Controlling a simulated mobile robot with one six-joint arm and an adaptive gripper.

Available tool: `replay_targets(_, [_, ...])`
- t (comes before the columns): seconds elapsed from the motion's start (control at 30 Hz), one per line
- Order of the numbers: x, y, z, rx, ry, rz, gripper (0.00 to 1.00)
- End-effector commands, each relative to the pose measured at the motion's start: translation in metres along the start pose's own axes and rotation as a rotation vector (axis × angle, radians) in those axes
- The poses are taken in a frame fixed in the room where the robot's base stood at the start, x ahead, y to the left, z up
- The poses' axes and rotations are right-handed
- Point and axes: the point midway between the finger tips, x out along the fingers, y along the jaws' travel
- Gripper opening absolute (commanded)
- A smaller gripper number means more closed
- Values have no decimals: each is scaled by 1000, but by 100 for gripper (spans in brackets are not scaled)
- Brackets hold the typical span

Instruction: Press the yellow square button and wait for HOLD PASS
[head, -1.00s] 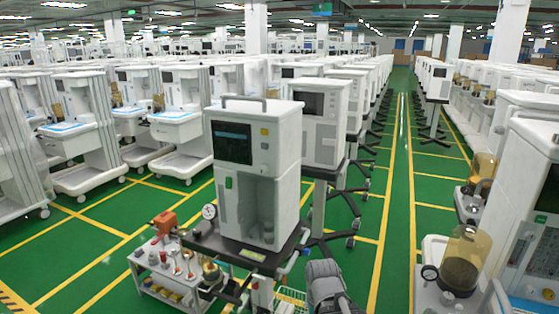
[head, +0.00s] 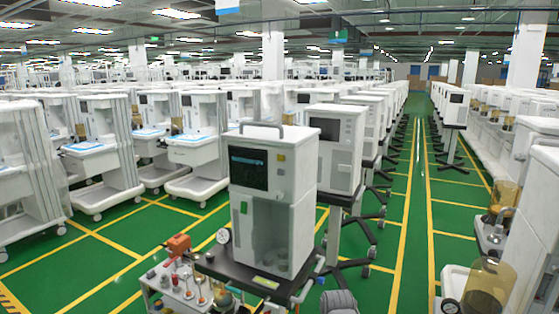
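The yellow square button (head: 281,158) is a small dull-yellow square on the upper right of the front face of a white machine (head: 305,195). It is right of the dark screen (head: 248,168), which has small bluish text too small to read. A small grey fitting sits just below the button. Nothing covers the button. The dark grey end of my arm, my gripper (head: 338,301), shows only as a rounded top at the bottom edge, below and right of the machine and well apart from the button. Its fingers are hidden.
The machine stands on a dark cart top (head: 232,268) with a pressure gauge (head: 224,236) beside it. A small white trolley (head: 178,291) with an orange item and bottles is at the left. Rows of carts stand behind. A green aisle (head: 412,220) is clear at the right.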

Motion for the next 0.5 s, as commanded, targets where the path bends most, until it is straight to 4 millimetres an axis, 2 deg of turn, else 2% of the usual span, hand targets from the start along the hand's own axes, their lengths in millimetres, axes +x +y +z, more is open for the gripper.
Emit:
replay_targets(0.03, [0, 0, 0, 0, 0, 0, 35])
replay_targets(0.2, [0, 0, 0, 0, 0, 0, 4])
replay_targets(0.23, [0, 0, 0, 0, 0, 0, 0])
replay_targets(0.5, [0, 0, 0, 0, 0, 0, 0])
